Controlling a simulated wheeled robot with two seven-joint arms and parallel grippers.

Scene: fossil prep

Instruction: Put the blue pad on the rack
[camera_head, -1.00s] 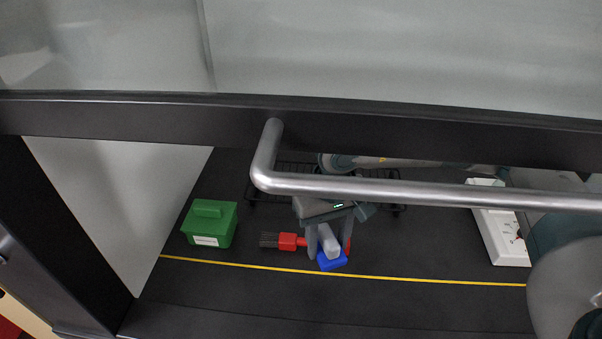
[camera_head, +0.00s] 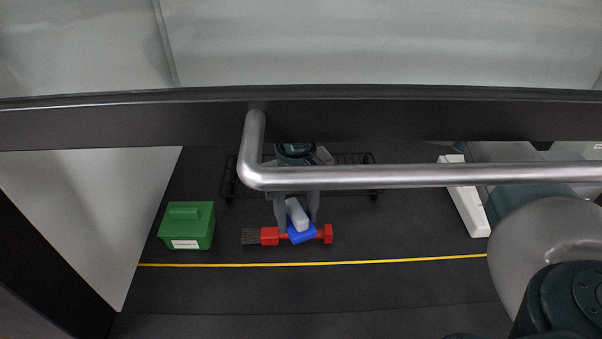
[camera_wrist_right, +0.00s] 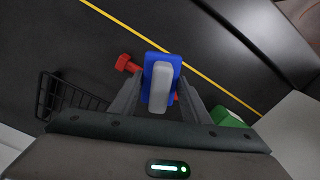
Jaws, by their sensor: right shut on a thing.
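The blue pad (camera_head: 301,236) with a grey handle sits between the fingertips of my right gripper (camera_head: 297,212), which is shut on it. In the right wrist view the pad (camera_wrist_right: 174,62) and its grey handle lie between the fingers of the gripper (camera_wrist_right: 158,88). The pad appears over a red brush (camera_head: 269,236); whether they touch I cannot tell. The black wire rack (camera_head: 228,184) stands just behind the gripper, partly hidden by the metal bar and my arm. It also shows at the left of the right wrist view (camera_wrist_right: 72,97). My left gripper is not in view.
A green box (camera_head: 187,226) stands to the left. A white block-like item (camera_head: 468,208) lies to the right. A metal handle bar (camera_head: 420,174) on a dark frame crosses in front. A yellow line (camera_head: 400,261) runs along the dark surface, which is clear in front.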

